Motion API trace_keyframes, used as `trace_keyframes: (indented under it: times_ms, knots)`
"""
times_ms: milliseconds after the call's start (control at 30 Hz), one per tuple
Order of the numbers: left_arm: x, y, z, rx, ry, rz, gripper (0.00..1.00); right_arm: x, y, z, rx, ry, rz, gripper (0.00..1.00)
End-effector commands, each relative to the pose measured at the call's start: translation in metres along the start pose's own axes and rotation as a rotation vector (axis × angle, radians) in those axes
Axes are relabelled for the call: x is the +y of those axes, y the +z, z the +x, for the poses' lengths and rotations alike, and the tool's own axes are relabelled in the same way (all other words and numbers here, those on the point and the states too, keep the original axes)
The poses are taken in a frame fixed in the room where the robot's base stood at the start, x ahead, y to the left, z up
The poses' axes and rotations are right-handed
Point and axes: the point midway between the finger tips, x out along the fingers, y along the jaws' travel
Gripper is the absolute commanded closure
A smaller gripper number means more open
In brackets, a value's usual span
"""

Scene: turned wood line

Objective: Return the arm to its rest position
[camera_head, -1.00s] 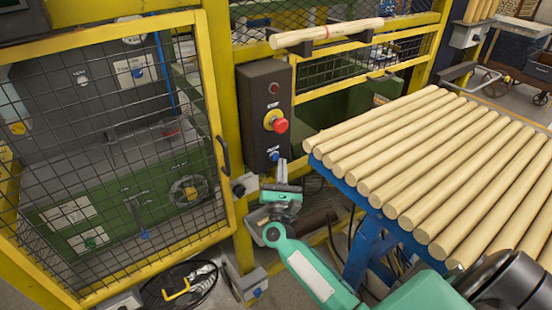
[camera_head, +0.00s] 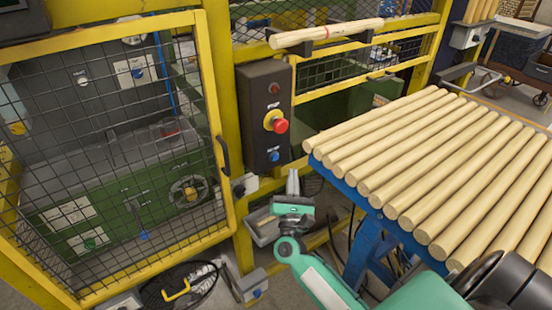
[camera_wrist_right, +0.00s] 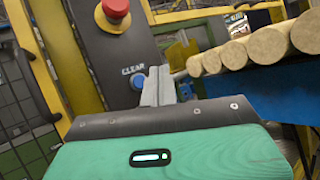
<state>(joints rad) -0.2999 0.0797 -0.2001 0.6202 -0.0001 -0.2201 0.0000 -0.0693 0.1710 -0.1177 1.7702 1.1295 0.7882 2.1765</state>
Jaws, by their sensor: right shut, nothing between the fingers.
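My right gripper (camera_head: 293,182) is in the head view, in front of and just below the dark control box (camera_head: 264,120). Its fingers point up and are shut with nothing between them. In the right wrist view the shut fingers (camera_wrist_right: 157,86) stand close beside the blue CLEAR button (camera_wrist_right: 138,81); I cannot tell whether they touch it. The green right arm (camera_head: 325,288) comes in from the lower right. My left gripper is not in view.
A blue rack (camera_head: 365,245) of several turned wood rods (camera_head: 430,165) stands right of my arm. The yellow mesh guard door (camera_head: 222,130) is at the left. A red emergency stop (camera_head: 280,126) sits on the box. A single rod (camera_head: 330,33) rests on brackets above.

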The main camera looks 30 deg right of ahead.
Motion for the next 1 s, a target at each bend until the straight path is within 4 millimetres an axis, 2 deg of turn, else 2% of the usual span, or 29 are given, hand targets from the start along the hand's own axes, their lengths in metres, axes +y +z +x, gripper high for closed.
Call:
trace_keyframes:
  times_ms: [767, 867, 967, 1000]
  knots:
    - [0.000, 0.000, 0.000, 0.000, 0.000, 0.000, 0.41, 0.000, -0.002, -0.001, 0.004, 0.004, -0.011, 1.00]
    - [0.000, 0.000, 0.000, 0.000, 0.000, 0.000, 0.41, 0.003, -0.019, -0.009, 0.033, 0.038, -0.107, 1.00]
    - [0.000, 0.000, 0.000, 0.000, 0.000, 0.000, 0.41, 0.007, -0.060, -0.032, 0.098, 0.130, -0.332, 1.00]
    - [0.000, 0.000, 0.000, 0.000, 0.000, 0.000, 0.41, 0.009, -0.082, -0.046, 0.130, 0.186, -0.455, 1.00]
